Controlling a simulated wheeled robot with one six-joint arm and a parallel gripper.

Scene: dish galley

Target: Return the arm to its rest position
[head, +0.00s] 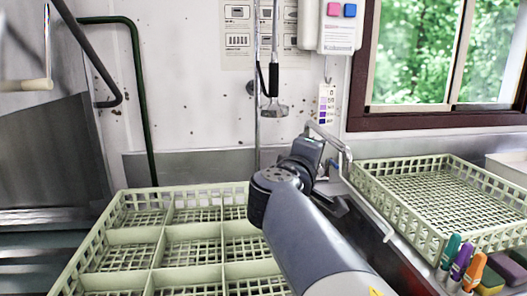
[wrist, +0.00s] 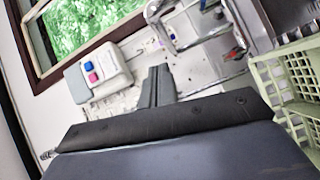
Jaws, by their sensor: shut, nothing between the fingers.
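My arm (head: 310,240) reaches up from the bottom of the head view, over the near edge of the racks, and bends at a dark joint. My gripper is mostly hidden behind the wrist in the head view, where only a dark part shows to the right of it. In the wrist view my gripper (wrist: 158,85) points away from the camera, with its two dark fingers close together and nothing between them. It looks toward the back wall, apart from any object.
A divided pale green rack (head: 163,237) stands below, left of my arm. A second green rack (head: 452,205) stands at right under the window. A metal tap (head: 325,135) rises close behind my wrist. A hanging sprayer (head: 273,108) and several markers (head: 460,262) are also near.

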